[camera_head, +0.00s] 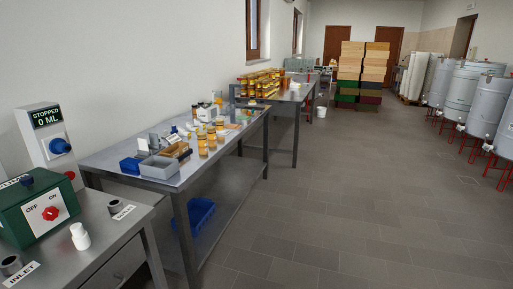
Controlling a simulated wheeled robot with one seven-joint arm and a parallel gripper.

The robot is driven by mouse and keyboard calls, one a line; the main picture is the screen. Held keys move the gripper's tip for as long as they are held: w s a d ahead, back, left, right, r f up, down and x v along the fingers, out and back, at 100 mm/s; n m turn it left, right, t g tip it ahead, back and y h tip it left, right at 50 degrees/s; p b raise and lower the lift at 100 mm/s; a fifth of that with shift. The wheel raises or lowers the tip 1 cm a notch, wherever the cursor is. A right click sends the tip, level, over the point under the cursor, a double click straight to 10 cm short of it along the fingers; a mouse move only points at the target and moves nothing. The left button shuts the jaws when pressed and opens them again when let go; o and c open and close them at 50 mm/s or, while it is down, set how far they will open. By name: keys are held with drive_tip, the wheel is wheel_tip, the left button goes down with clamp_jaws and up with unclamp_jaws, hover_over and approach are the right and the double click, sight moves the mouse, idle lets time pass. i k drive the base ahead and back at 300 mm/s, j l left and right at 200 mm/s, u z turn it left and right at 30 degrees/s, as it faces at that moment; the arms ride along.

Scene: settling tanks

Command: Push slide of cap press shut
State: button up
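I cannot make out for sure which thing is the cap press or its slide. A small grey upright device (154,140) stands on the middle steel table (110,157), behind a grey tray, and is too small to read. My gripper is not in view.
Near left, a steel bench holds a green on/off box (40,212), a white bottle (80,236) and a machine reading "STOPPED 0 ML" (48,117). The middle table holds the grey tray (158,169), a blue bin (130,166) and honey jars (202,143). The tiled floor (330,210) is clear.

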sight(249, 104)
drive_tip(key=i+l, duration=0.1)
drive_tip(key=i, duration=3.85)
drive_tip(key=i+u, duration=0.4)
drive_tip(key=i, duration=0.15)
